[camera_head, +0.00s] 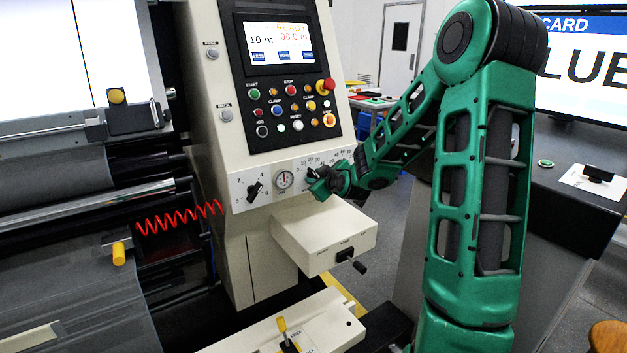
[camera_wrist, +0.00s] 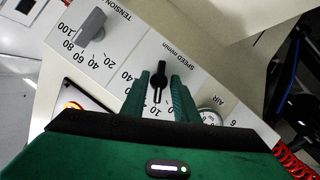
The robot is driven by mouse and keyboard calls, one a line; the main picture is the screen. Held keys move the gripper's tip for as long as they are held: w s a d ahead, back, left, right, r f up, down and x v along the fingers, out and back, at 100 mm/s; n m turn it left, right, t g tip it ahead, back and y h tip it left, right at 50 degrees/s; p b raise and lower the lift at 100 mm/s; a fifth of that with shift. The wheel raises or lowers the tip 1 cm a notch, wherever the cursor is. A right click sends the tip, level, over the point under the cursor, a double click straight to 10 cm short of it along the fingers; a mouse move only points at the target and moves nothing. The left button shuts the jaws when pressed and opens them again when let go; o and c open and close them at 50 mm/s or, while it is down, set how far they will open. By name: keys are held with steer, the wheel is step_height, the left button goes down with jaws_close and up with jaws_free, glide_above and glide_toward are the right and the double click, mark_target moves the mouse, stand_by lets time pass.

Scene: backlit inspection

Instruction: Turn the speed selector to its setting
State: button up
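The speed selector (camera_wrist: 159,80) is a black pointer knob on a white plate (camera_wrist: 195,75) marked "SPEED m/min", seen in the wrist view. Numbers including 10 and 40 show around it, some covered by my fingers. My gripper (camera_wrist: 161,95) has its two green fingers on either side of the knob, with white plate showing between each finger and the knob. The knob lies roughly lengthwise between the fingers. In the head view my gripper (camera_head: 320,186) is at the dial strip and hides most of the selector.
A grey tension knob (camera_wrist: 90,26) sits beside the selector. On the other side are a round gauge (camera_head: 284,179) and a black knob (camera_head: 254,191). The button panel (camera_head: 291,112) and lit display (camera_head: 279,43) are above. A cream box (camera_head: 325,235) juts out below.

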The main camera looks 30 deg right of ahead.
steer(key=shift+c, duration=0.3)
jaws_close()
steer(key=shift+a, duration=0.25)
steer(key=shift+d, duration=0.2)
steer(key=m+y, duration=0.1)
steer(key=m, duration=0.1)
steer(key=m+y, duration=0.2)
steer(key=shift+d+g, duration=0.2)
steer(key=shift+g, duration=0.1)
steer(key=m+y, duration=0.1)
steer(key=m, duration=0.1)
steer(key=m+y, duration=0.1)
steer(key=shift+d+f+m+y, duration=0.1)
steer(key=shift+d+m+y, duration=0.05)
steer(key=shift+m+y, duration=0.2)
